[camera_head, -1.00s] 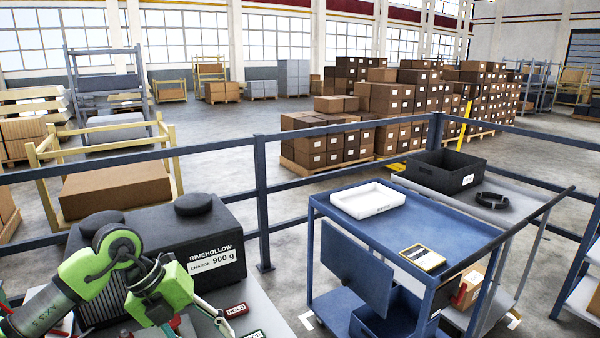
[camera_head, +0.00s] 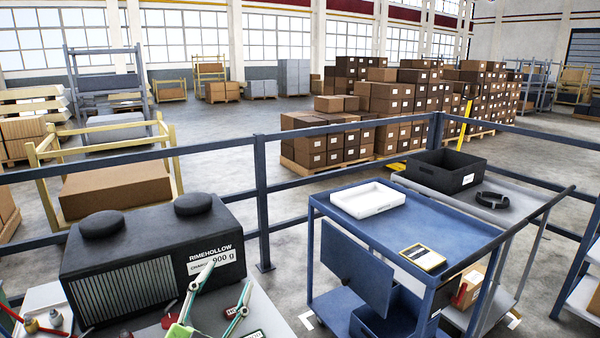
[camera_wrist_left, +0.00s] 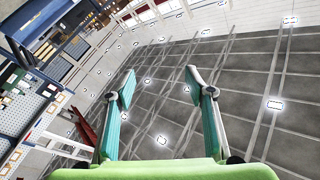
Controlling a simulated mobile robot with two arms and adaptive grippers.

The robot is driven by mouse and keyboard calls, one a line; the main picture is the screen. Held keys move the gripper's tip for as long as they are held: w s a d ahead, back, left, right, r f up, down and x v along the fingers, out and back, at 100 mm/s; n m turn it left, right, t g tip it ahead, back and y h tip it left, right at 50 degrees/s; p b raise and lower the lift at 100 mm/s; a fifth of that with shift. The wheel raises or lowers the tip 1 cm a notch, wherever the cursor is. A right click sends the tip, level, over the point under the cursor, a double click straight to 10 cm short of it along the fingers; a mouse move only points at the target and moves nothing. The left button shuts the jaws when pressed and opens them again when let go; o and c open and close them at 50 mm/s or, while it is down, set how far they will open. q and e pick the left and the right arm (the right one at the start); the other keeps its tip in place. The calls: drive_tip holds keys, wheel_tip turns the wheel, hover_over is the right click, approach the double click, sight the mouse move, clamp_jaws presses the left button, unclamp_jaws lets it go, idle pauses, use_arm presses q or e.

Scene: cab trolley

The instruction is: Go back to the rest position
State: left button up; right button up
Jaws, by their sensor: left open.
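My left gripper (camera_head: 229,275) shows at the bottom edge of the head view, left of centre. Its two pale and teal fingers point up and stand apart in front of the black RIMEHOLLOW unit (camera_head: 150,255). In the left wrist view the gripper (camera_wrist_left: 160,75) is open and empty, with the ceiling and its lamps beyond the fingers. Most of the left arm is out of the head view. My right gripper is not in view.
A blue trolley (camera_head: 440,232) with a white tray (camera_head: 367,213) and a yellow-edged card (camera_head: 423,257) stands at the right. A black crate (camera_head: 420,174) and a dark ring (camera_head: 492,200) are on a grey surface behind it. A dark blue rail (camera_head: 262,200) runs behind.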

use_arm(q)
drive_tip(key=s+a+f+n+g+y, duration=0.4)
drive_tip(key=s+f, duration=0.4)
drive_tip(key=f, duration=0.4)
drive_tip(key=s+a+f+n+g+y, duration=0.15)
drive_tip(key=s+a+f+g, duration=0.25)
drive_tip(key=s+f+g, duration=0.55)
drive_tip(key=s+d+f+g+h, duration=0.1)
drive_tip(key=s+f+g+h, duration=0.15)
drive_tip(key=s+f, duration=0.75)
drive_tip(key=s+f+g+y, duration=0.1)
drive_tip(key=s+f, duration=0.1)
drive_tip(key=f, duration=1.1)
drive_tip(key=s+f+g, duration=0.1)
drive_tip(key=s+f, duration=0.1)
drive_tip(key=f, duration=1.1)
drive_tip(key=s+a+f+g, duration=0.1)
drive_tip(key=s+a+f, duration=0.1)
drive_tip(key=s+f, duration=1.3)
drive_tip(key=shift+s+a+f, duration=0.25)
drive_tip(key=shift+s+f, duration=0.15)
drive_tip(key=shift+s, duration=0.5)
